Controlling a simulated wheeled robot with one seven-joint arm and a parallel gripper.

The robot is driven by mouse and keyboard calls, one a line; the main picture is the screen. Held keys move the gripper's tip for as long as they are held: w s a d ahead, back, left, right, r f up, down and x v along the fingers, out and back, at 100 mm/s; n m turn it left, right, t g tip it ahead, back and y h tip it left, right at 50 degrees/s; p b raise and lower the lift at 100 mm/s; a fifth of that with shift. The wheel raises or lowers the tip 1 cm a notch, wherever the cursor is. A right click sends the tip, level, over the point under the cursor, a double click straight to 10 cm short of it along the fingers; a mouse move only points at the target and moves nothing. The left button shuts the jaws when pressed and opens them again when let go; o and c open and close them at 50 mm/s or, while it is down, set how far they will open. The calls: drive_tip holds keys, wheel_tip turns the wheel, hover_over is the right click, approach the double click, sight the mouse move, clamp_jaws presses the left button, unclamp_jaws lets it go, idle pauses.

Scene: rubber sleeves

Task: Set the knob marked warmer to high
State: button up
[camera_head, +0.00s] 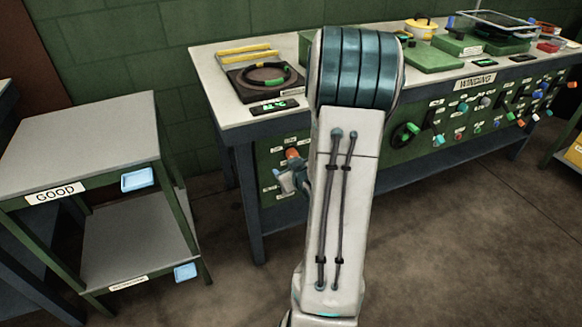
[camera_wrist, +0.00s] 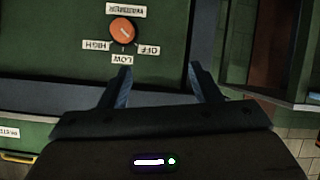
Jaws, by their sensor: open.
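The warmer knob (camera_wrist: 124,31) is a round orange knob on a green panel, seen upside down in the wrist view. The warmer label (camera_wrist: 126,11) is above it in that picture, with the high label (camera_wrist: 96,45) lower left, the low label (camera_wrist: 122,59) below and the off label (camera_wrist: 149,50) lower right. A pale line on the knob slants toward the off label. My gripper (camera_wrist: 159,68) is open and empty, its fingers short of the knob and offset to the right. In the head view the knob (camera_head: 292,153) shows just above my gripper (camera_head: 286,178), partly hidden by my arm.
A bench (camera_head: 232,131) carries a dark plate with a ring (camera_head: 265,77) and green boxes. More knobs line its front to the right, including a green one (camera_head: 405,134). A shelf stand marked GOOD (camera_head: 95,125) is at left. Floor between them is clear.

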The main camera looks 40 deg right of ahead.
sight(292, 155)
drive_tip(key=s+d+f+m+t+h+b, duration=0.1)
drive_tip(key=s+d+f+m+t+b, duration=0.1)
drive_tip(key=s+d+f+t+b, duration=0.35)
drive_tip(key=f+x, duration=0.1)
drive_tip(key=x, duration=1.3)
drive_tip(key=shift+d+f+p, duration=0.2)
drive_tip(key=shift+f+p, duration=0.2)
drive_tip(key=shift+s, duration=0.15)
drive_tip(key=shift+c, duration=0.4)
drive_tip(key=c, duration=0.9)
